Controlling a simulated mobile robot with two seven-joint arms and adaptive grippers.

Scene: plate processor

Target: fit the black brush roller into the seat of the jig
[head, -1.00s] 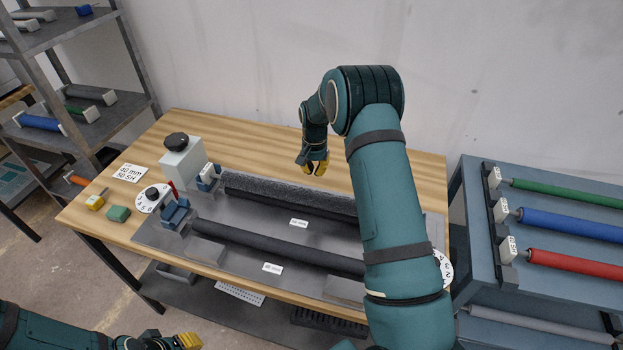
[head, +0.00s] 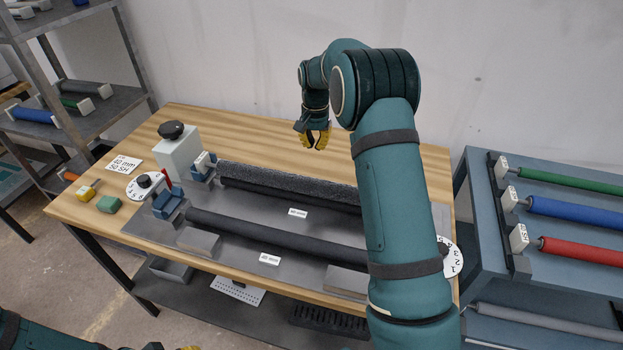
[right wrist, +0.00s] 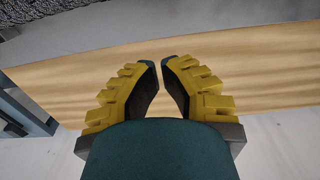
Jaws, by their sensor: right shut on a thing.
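The black brush roller (head: 285,181), dark and fuzzy, lies along the back of the grey jig (head: 240,244), just above a smooth dark bar. Its left end is by a blue bracket (head: 203,166); my right arm hides its right end, so I cannot tell how it is seated. My right gripper (head: 315,140) is behind and above the roller, apart from it. In the right wrist view its fingertips (right wrist: 161,62) are close together with a narrow gap, and I see nothing between them. Only a sliver of my left gripper (head: 190,348) shows at the bottom edge.
A smooth black roller (head: 280,236) lies along the jig's front. A white box with a black knob (head: 178,153), a dial (head: 146,186) and small blocks are at the left. A rack with coloured rollers (head: 580,211) stands right. The table behind the jig is clear.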

